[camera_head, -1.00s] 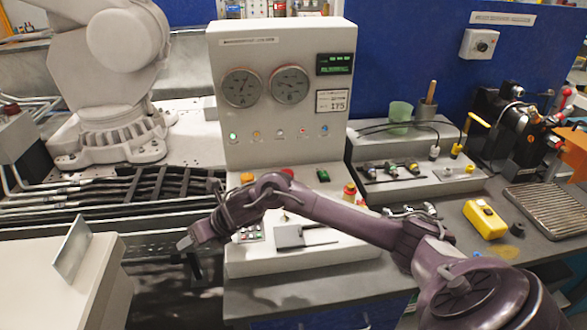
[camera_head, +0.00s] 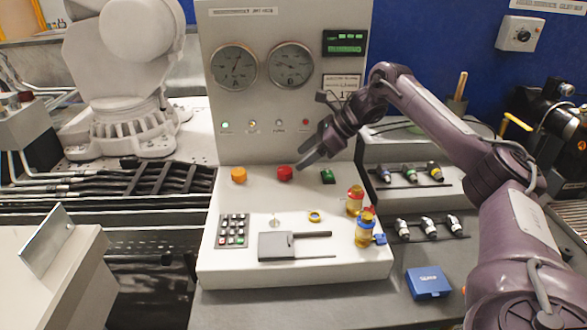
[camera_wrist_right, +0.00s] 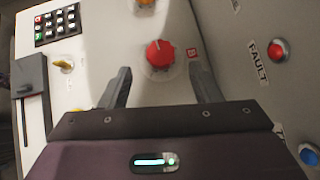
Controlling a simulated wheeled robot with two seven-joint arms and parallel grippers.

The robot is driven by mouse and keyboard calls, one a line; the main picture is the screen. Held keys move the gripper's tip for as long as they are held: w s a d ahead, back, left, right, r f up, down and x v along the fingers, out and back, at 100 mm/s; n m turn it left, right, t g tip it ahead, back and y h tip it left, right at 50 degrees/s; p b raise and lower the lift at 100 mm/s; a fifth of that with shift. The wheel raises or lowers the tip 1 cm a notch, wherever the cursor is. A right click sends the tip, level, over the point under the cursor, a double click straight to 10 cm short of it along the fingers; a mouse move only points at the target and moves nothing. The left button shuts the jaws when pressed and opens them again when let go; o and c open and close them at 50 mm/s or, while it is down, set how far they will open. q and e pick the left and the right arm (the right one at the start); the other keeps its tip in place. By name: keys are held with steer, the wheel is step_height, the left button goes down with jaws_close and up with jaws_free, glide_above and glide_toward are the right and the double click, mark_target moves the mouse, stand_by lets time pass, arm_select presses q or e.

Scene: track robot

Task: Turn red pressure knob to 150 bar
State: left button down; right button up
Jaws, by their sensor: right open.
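My right gripper (camera_head: 304,160) is just above and right of the red knob in the head view. In the right wrist view the red knob (camera_wrist_right: 160,54) lies ahead, between the two open fingers (camera_wrist_right: 162,88) and beyond their tips; no contact shows. Two round gauges (camera_head: 234,68) (camera_head: 291,65) and a green display (camera_head: 345,43) are on the upright panel; their readings are too small to read. My left gripper is out of view.
A blue box (camera_head: 428,283) lies on the bench at right. The upright panel rises close behind the knobs.

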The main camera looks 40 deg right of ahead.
mark_target(287, 170)
steer(key=x, duration=0.5)
steer(key=shift+f+p, duration=0.15)
steer(key=shift+p, duration=0.15)
steer(key=shift+w+a+f, duration=0.2)
steer(key=shift+a+f, duration=0.05)
steer(key=c, duration=1)
